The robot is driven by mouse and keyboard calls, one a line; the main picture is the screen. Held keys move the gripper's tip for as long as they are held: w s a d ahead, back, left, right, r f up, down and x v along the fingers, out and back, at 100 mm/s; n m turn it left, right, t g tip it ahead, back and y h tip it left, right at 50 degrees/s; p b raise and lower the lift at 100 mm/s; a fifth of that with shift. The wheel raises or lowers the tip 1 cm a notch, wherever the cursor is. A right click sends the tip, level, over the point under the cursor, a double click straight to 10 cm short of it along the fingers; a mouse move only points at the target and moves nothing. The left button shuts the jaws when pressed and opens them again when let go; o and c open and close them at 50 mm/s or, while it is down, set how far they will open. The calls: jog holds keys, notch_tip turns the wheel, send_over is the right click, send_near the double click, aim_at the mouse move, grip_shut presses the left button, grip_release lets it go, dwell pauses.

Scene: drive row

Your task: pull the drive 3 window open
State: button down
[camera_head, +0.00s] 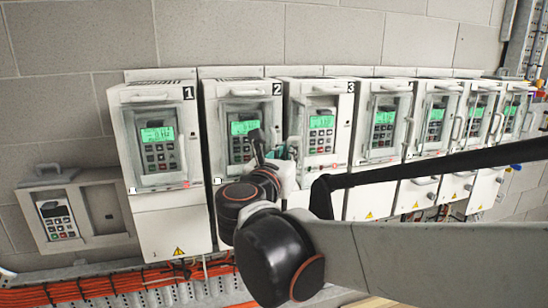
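Drive 3 (343,112) is the third white cabinet from the left, with "3" at its top right. Its keypad with a lit green screen (321,122) shows inside the window area, and a pale handle-like bar (326,90) runs above it. A pale upright edge (297,118) shows at the left of this area; I cannot tell whether the window is shut or ajar. My gripper (273,148) is in front of the border between drives 2 and 3, left of the keypad. Its fingertips are small and partly hidden, so I cannot tell what they touch.
Drive 1 (158,211) and drive 2 (243,88) stand to the left, and several more drives run to the right. A loose keypad panel (57,215) is at the far left. Orange cables (120,284) run below. My arm covers the lower right.

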dwell(0.3)
jog(key=c, duration=1.7)
grip_release()
jog(key=shift+w+d, duration=0.1)
jog(key=shift+d, duration=0.05)
jog(key=v, duration=1.2)
